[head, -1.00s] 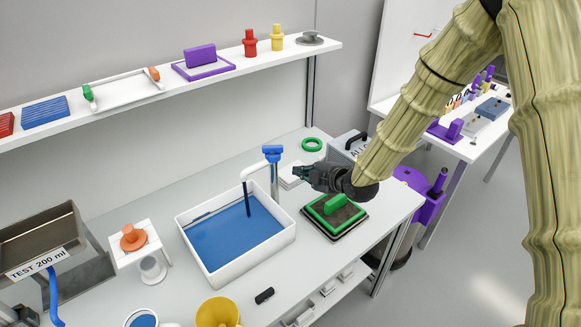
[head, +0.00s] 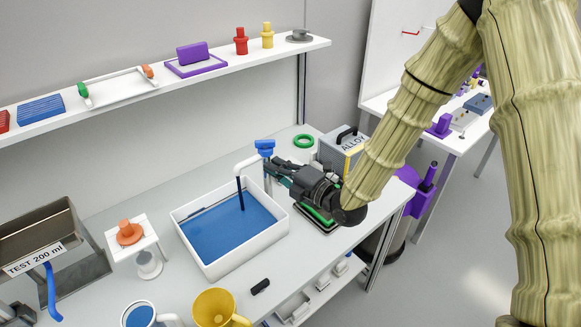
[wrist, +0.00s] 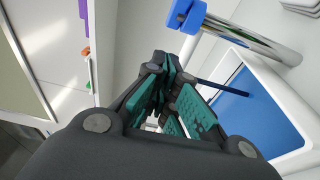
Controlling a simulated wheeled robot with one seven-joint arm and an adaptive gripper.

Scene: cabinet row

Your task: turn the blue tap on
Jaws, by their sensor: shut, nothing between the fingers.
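The tap has a blue handle (head: 264,146) on top of a metal post and a white spout (head: 248,160) over a white basin (head: 205,262). A thin dark blue column (head: 240,193) runs from the spout down to the blue surface (head: 225,230) in the basin. My gripper (head: 270,166) is shut and empty, its fingertips just below and right of the handle, close to the post; I cannot tell whether they touch it. In the wrist view the blue handle (wrist: 186,14) is beyond and slightly right of the teal fingers (wrist: 165,85).
A green-handled pad (head: 314,216) lies partly hidden under my gripper. A shelf (head: 130,93) runs along the wall above. Mugs (head: 215,308) stand at the front.

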